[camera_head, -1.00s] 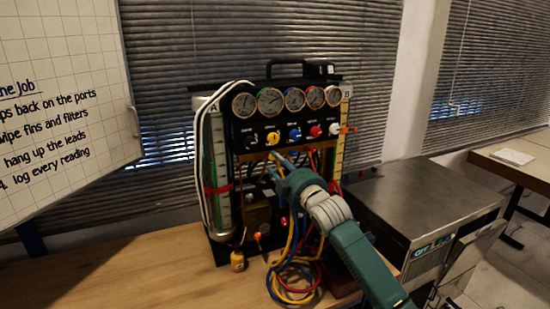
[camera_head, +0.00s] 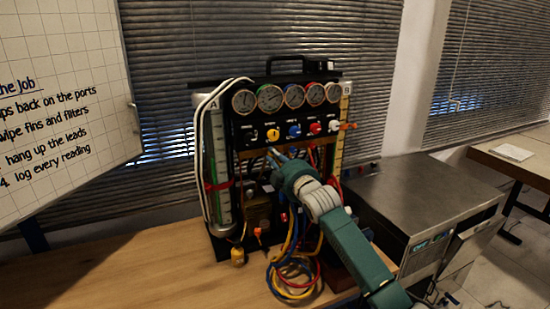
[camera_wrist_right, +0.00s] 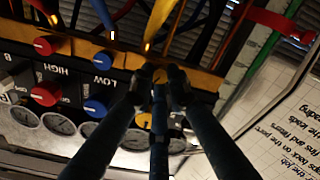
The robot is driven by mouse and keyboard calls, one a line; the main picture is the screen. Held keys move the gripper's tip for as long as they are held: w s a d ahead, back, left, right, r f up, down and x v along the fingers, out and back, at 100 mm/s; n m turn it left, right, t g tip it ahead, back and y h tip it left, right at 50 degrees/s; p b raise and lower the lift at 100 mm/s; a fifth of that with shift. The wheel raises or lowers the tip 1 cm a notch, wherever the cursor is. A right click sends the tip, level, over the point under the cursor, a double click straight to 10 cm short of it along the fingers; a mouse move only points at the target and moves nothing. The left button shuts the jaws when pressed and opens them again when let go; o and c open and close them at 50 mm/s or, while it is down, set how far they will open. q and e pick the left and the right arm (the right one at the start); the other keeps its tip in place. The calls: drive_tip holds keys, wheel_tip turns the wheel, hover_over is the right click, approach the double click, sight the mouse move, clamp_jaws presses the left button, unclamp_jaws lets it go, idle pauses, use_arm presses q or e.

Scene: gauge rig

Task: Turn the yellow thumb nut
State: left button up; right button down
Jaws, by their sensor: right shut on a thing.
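The yellow thumb nut (camera_wrist_right: 160,75) shows as a small yellow patch between my fingertips in the right wrist view, at the foot of the yellow hose (camera_wrist_right: 160,22). My right gripper (camera_wrist_right: 159,88) is shut on it, and the dark fingers hide most of it. In the head view my right gripper (camera_head: 274,154) reaches the front of the gauge rig (camera_head: 247,140), just below the yellow knob (camera_head: 272,135). The nut itself cannot be made out there. My left gripper is not in view.
Red (camera_wrist_right: 45,46) and blue (camera_wrist_right: 103,58) nuts sit beside the grip, with hoses close around. Coiled hoses (camera_head: 292,278) hang in front of the rig. A metal box (camera_head: 430,195) stands right.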

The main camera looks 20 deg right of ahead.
drive_tip(key=shift+m, duration=0.3)
drive_tip(key=m+p, duration=0.2)
drive_tip(key=m, duration=0.9)
drive_tip(key=shift+p, duration=0.35)
drive_tip(key=shift+m, duration=0.3)
drive_tip(key=c, duration=1.7)
unclamp_jaws()
drive_tip(key=shift+o, duration=0.2)
drive_tip(key=s, duration=1.2)
drive_tip(key=shift+d, duration=0.45)
drive_tip(key=shift+f, duration=0.1)
